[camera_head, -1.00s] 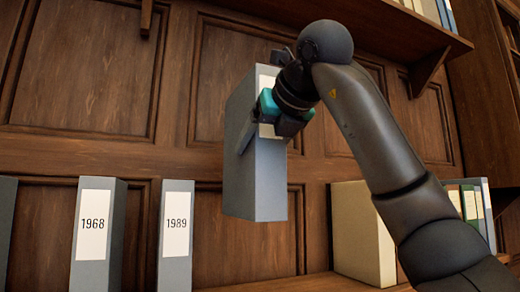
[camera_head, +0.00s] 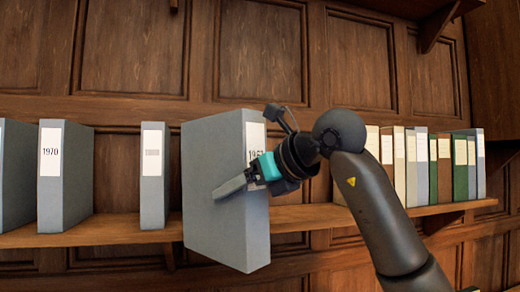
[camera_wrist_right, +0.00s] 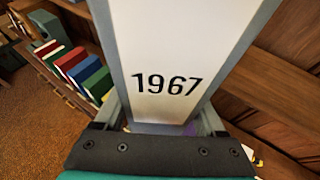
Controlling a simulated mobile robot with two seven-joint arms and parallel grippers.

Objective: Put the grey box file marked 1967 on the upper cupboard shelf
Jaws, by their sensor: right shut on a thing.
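The grey box file marked 1967 (camera_head: 215,165) is held upright, slightly tilted, in front of the wooden shelf (camera_head: 105,231) in the head view. Its white label is partly covered by my right gripper (camera_head: 247,180), which is shut on its spine edge, one finger lying along the broad side. The far finger is hidden behind the file. In the right wrist view the label (camera_wrist_right: 165,55) reads 1967 clearly, with the spine between the fingers. The file's bottom hangs lower than the shelf board in the picture. My left gripper is not in view.
On the shelf stand a grey file marked 1970 (camera_head: 65,180), a narrow grey file (camera_head: 154,190) with an unreadable label, and a row of cream, green and brown volumes (camera_head: 433,168) at right. A higher shelf (camera_head: 405,8) shows at top right. The wrist view shows coloured books (camera_wrist_right: 82,70) below.

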